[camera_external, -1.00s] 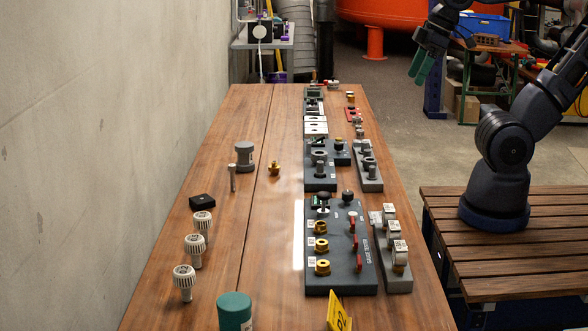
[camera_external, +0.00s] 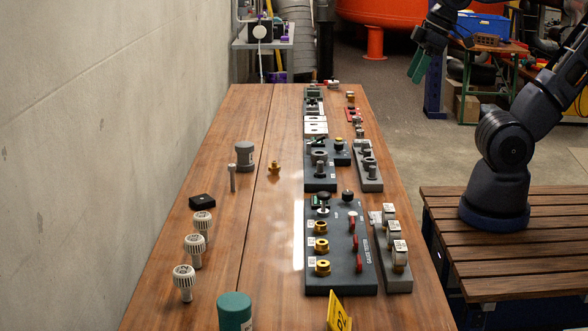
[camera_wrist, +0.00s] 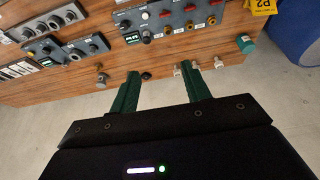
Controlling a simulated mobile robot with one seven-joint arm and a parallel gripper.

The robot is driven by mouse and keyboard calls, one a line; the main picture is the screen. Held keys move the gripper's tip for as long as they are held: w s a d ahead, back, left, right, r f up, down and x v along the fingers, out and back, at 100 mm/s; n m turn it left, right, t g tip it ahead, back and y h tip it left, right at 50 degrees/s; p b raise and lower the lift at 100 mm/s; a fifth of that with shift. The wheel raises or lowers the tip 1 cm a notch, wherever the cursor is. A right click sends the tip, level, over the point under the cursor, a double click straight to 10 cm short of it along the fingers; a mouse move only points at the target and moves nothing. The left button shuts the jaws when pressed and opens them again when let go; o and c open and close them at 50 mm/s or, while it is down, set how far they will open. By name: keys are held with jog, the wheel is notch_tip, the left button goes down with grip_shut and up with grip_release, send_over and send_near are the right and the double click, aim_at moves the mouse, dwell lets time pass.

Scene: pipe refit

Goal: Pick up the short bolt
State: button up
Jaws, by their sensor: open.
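In the external view a slim grey bolt (camera_external: 232,178) stands upright on the table, next to a grey cylinder (camera_external: 244,156). Stubby grey bolt-like pieces stand on a dark block (camera_external: 328,184) and a grey rail (camera_external: 373,184). I cannot tell for sure which one is the short bolt. My gripper (camera_external: 419,67) is high at the upper right, off the table's right side and apart from all these pieces. In the wrist view my gripper (camera_wrist: 164,85) is open, with nothing between its green fingers. Small pieces show near the table edge beyond them.
The dark gauge panel (camera_external: 340,276) fills the near right of the table. White-topped fittings (camera_external: 194,250), a black box (camera_external: 202,201), a brass fitting (camera_external: 273,168) and a green can (camera_external: 235,312) stand at left and front. A concrete wall (camera_external: 110,130) borders the left. The table's middle strip is mostly clear.

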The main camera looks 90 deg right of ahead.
jog(key=w+d+m+h, duration=0.2)
jog(key=w+d, duration=0.3)
jog(key=w, duration=0.9)
jog(key=m+g, duration=0.1)
jog(key=m, duration=0.3)
send_over(232, 165)
jog(key=s+a, duration=0.2)
jog(key=s, duration=0.1)
notch_tip(232, 165, down, 28)
jog(key=r, duration=0.1)
jog(key=shift+d+x, duration=0.15)
jog(key=shift+x, duration=2.8)
jog(key=shift+d+x, duration=0.15)
jog(key=shift+x, duration=2.8)
jog(key=shift+h, duration=0.3)
grip_shut()
jog(key=shift+r, duration=0.15)
